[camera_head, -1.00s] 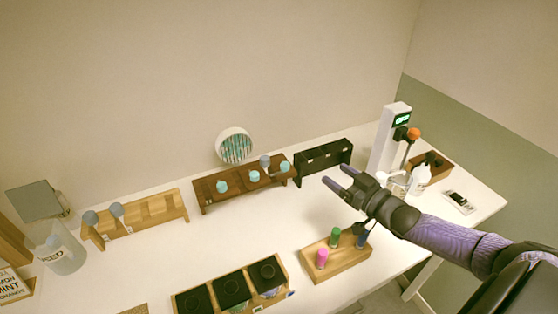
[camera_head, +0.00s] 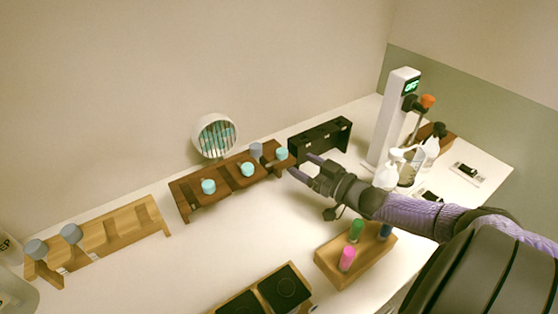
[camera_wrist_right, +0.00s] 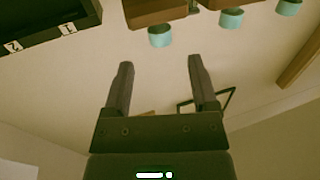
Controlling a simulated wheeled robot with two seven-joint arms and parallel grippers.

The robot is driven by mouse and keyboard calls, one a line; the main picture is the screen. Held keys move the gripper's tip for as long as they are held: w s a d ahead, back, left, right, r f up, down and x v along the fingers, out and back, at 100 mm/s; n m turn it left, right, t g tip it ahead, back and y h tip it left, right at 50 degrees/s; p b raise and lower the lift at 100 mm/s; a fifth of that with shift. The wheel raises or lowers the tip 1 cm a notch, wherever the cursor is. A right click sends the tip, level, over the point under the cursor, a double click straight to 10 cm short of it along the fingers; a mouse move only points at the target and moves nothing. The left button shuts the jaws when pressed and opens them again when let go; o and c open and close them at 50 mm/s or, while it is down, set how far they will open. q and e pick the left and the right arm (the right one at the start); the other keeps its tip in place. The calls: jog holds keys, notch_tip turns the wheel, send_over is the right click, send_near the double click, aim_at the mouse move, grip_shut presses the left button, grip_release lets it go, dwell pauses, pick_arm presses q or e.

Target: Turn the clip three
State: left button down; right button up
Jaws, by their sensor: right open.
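I cannot pick out a clip marked three in either view. My right gripper (camera_head: 299,165) is open and empty, its fingers pointing left near the right end of the dark brown rack (camera_head: 183,205). In the right wrist view my gripper (camera_wrist_right: 160,62) shows both fingers apart with nothing between them. The brown rack (camera_wrist_right: 155,12) is beyond the fingertips there, with teal-capped bottles (camera_wrist_right: 231,18). The black rack (camera_head: 318,141) stands just behind the gripper; in the wrist view this rack (camera_wrist_right: 45,35) shows small labels, two readable as 1 and 2. My left gripper is out of view.
A light wooden rack (camera_head: 120,229) with grey-topped bottles (camera_head: 70,233) stands at left. A wooden block (camera_head: 330,267) holds pink, green and blue bottles in front of my right arm. A white device (camera_head: 391,120) and spray bottles (camera_head: 386,177) stand at right.

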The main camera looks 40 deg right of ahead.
aim_at(282, 150)
jog(key=w+b, duration=0.1)
jog(key=w, duration=0.3)
jog(key=w+a+b, duration=0.1)
jog(key=w, duration=0.1)
jog(key=shift+w+b, duration=0.15)
jog(key=shift+b, duration=0.15)
jog(key=shift+w, duration=0.5)
jog(key=c, duration=1)
jog(key=shift+a+r, duration=0.1)
grip_shut()
